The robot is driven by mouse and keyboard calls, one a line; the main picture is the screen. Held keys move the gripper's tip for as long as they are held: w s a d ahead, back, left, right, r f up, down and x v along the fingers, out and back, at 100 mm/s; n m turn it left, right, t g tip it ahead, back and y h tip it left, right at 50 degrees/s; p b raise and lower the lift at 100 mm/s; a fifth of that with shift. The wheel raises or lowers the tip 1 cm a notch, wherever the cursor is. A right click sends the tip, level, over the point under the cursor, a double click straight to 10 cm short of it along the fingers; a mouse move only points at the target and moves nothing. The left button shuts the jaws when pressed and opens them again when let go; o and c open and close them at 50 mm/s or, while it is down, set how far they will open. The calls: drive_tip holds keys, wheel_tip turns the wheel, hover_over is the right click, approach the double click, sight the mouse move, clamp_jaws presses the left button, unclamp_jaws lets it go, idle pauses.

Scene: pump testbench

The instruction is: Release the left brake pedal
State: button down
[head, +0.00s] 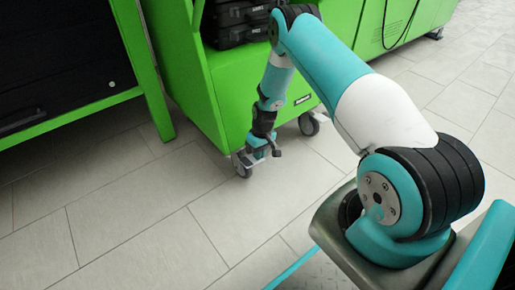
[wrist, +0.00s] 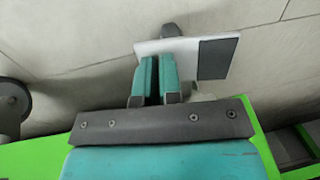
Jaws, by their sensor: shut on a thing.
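My gripper (head: 262,152) is low at the front corner of the green cart, right by its left front caster (head: 242,165). In the wrist view its two teal fingers (wrist: 157,78) are close together with a narrow dark gap between them, shut on the brake pedal. The fingers mostly hide the pedal, so its tilt cannot be told. A pale plate with a dark grey block (wrist: 217,58) shows beside the fingertips.
The green cart (head: 250,95) stands behind my gripper, with its right front caster (head: 309,124) to the right. Another caster wheel (wrist: 12,105) shows at the left of the wrist view. A green-framed bench (head: 140,70) stands at left. The tiled floor (head: 130,215) in front is clear.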

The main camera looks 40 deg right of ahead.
drive_tip(key=shift+f, duration=0.5)
drive_tip(key=d+r+p, duration=0.3)
drive_tip(key=r+p, duration=0.5)
drive_tip(key=r, duration=0.6)
drive_tip(key=shift+r+p, duration=0.35)
drive_tip(key=shift+p, duration=0.05)
drive_tip(key=shift+w, duration=0.1)
